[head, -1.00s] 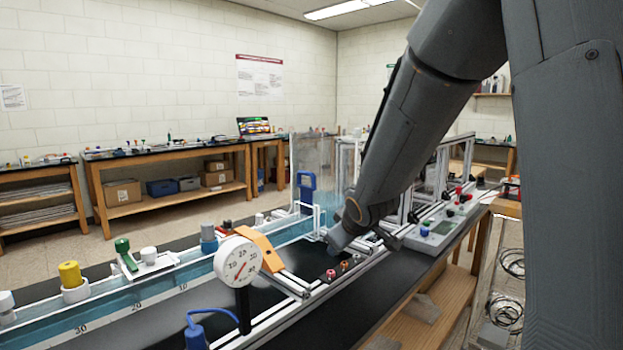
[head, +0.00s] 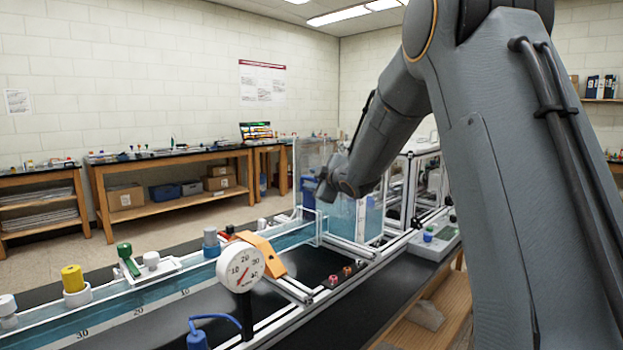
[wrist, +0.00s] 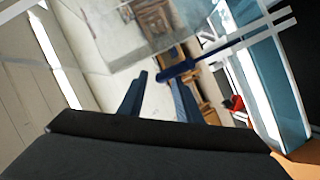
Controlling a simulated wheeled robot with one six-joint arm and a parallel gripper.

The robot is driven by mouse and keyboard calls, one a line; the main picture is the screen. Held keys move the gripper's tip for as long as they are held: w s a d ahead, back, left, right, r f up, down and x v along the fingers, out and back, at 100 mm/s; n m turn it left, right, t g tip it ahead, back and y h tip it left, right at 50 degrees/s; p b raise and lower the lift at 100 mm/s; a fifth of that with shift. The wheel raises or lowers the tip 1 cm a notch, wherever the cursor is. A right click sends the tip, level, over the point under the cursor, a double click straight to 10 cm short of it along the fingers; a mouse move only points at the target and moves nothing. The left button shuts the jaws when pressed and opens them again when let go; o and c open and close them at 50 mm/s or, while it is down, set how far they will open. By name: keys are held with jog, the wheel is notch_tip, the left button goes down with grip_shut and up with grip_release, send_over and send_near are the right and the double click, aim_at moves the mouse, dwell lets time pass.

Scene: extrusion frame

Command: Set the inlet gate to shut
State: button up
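The inlet gate appears to be the blue upright part (head: 308,192) at the clear tank, at the far end of the flume; my wrist partly covers it in the head view. In the wrist view a dark blue bar (wrist: 205,62) with a thicker end, probably part of this gate, lies just beyond my right-hand fingertip. My gripper (wrist: 158,82) is open, with nothing between its two fingers. I cannot tell whether a finger touches the bar. In the head view my fingers are hidden behind my wrist. The gate's setting is not readable.
The clear tank (head: 310,153) stands close to my wrist. A white dial gauge (head: 240,268), an orange bracket (head: 262,254) and a yellow knob (head: 72,278) sit along the flume. A control box (head: 433,245) lies at the right. The floor behind the flume is free.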

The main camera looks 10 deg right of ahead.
jog(key=shift+w+f, duration=0.1)
jog(key=shift+w, duration=0.3)
grip_shut()
notch_tip(320, 180, down, 6)
jog(key=b, duration=0.4)
jog(key=shift+s+d, duration=0.1)
grip_release()
jog(key=shift+d, duration=0.1)
